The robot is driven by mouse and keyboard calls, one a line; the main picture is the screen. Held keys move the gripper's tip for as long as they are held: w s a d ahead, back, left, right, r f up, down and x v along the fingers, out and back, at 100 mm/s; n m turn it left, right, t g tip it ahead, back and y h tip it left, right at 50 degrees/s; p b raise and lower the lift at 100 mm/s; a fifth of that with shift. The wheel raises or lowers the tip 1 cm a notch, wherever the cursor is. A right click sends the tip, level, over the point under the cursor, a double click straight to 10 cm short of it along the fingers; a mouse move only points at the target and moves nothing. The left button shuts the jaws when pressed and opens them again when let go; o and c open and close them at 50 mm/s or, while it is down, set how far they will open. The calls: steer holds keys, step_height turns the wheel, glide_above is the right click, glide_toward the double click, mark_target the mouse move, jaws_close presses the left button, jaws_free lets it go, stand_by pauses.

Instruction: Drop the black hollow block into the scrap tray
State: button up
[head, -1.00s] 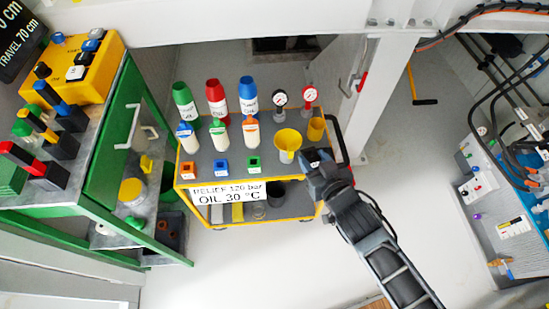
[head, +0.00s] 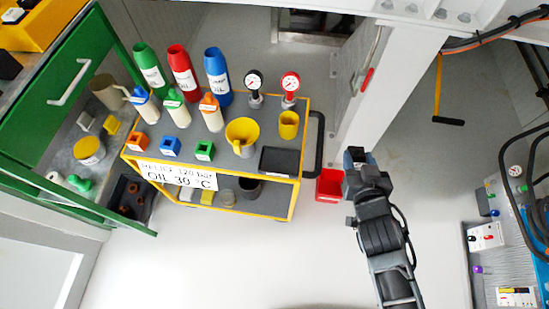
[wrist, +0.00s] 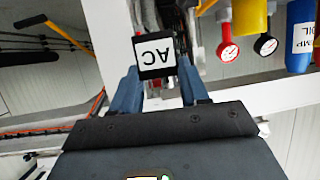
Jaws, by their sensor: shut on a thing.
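My gripper (wrist: 159,72) is shut on a black block (wrist: 144,70) with a white face lettered AC, upside down in the wrist view. Its hollow does not show from this side. In the head view my gripper (head: 358,156) is right of the trolley, and the block is hard to make out. A red open tray (head: 330,185) shows just left of my gripper, lower down and partly hidden by it. A black shallow tray (head: 280,160) lies on the trolley's front right corner. Neither tray has a readable label, so I cannot tell which is the scrap tray.
The yellow-edged trolley (head: 225,180) carries bottles, gauges, yellow cups and orange, blue and green hollow blocks. Its black handle (head: 318,140) is near the red tray. A white post (head: 395,95) stands behind my gripper. The floor in front is clear.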

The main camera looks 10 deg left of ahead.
steer(key=a+r+n+y+p, duration=0.1)
steer(key=a+r+p, duration=0.15)
steer(key=a, duration=0.55)
steer(key=a+r+n+y+p, duration=0.1)
steer(key=a+r, duration=0.2)
steer(key=a, duration=0.6)
step_height(320, 180, down, 6)
steer(key=b, duration=0.5)
steer(key=shift+w+d+r, duration=0.15)
steer(key=shift+r, duration=0.05)
steer(key=o, duration=1.3)
steer(key=shift+c, duration=0.2)
steer(key=v, duration=0.7)
steer(key=shift+s+r, duration=0.25)
steer(key=shift+s, duration=0.05)
